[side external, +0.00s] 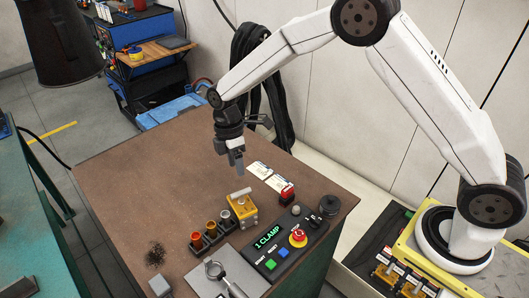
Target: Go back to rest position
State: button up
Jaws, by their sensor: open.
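My gripper (236,160) points down above the brown table (130,185), behind a yellow block-like fixture with a pale bar on top (241,207). Its jaws are open, and I see nothing held between them. My white arm reaches in from the right. The fingertips seem to be above the tabletop, clear of the fixture, though the exact height is hard to tell.
A control panel (283,250) reads "1 CLAMP" and has a red stop button (298,238). A rack of coloured cylinders (210,237), a metal plate with a clamp (216,270), white cards (259,170) and a red block (287,194) are nearby. The table's left side is mostly clear.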

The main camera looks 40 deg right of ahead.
jog(key=s+d+r+m+t, duration=0.2)
jog(key=s+d+m, duration=0.3)
jog(key=s+m, duration=0.2)
jog(key=s+d+r+m+t, duration=0.2)
jog(key=s+d+m, duration=0.4)
jog(key=s, duration=0.6)
jog(key=shift+r+m+t+h, duration=0.3)
jog(key=shift+r+m+t, duration=0.1)
jog(key=shift+r+m, duration=0.5)
